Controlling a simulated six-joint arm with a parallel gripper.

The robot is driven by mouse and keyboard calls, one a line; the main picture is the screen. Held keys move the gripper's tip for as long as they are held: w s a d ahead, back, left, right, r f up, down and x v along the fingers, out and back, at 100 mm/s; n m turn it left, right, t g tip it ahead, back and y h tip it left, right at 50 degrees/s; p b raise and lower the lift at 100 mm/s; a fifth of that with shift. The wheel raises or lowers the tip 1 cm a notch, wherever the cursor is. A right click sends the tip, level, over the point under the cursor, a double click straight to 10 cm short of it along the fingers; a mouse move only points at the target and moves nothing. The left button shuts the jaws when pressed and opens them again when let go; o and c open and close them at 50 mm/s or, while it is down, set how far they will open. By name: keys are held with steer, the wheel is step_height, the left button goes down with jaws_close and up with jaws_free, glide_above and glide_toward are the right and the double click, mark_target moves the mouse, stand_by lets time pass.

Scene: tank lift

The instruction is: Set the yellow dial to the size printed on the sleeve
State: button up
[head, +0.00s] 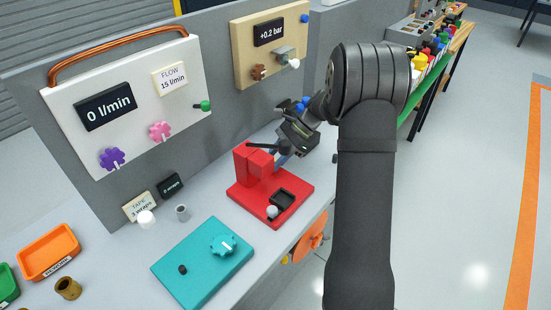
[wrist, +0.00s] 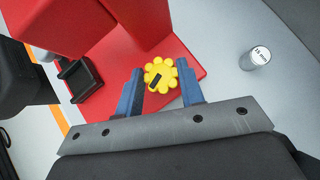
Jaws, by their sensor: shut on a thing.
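The yellow dial (wrist: 165,70) is a lobed knob with a black pointer mark toward its lower left in the wrist view. It sits on the red base (wrist: 196,68), beside the red upright block (head: 255,162). My gripper (wrist: 160,68) has its blue fingers on both sides of the dial, shut on it. A grey sleeve (wrist: 254,60) with a small white print stands right of the base in the wrist view. The print looks like 15 mm but is too small to be sure.
A black tray (head: 284,198) and a pale ball-topped part (head: 272,212) are on the red base. A teal plate with a knob (head: 222,246) lies in front. A white flow panel (head: 130,105) and a beige pressure panel (head: 270,45) stand behind.

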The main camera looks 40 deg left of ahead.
steer(key=shift+a+n+h, duration=0.1)
steer(key=shift+n+h, duration=0.6)
steer(key=shift+n, duration=0.3)
steer(key=o, duration=1)
steer(key=v, duration=0.7)
steer(key=shift+w, duration=0.3)
steer(key=shift+r, duration=0.1)
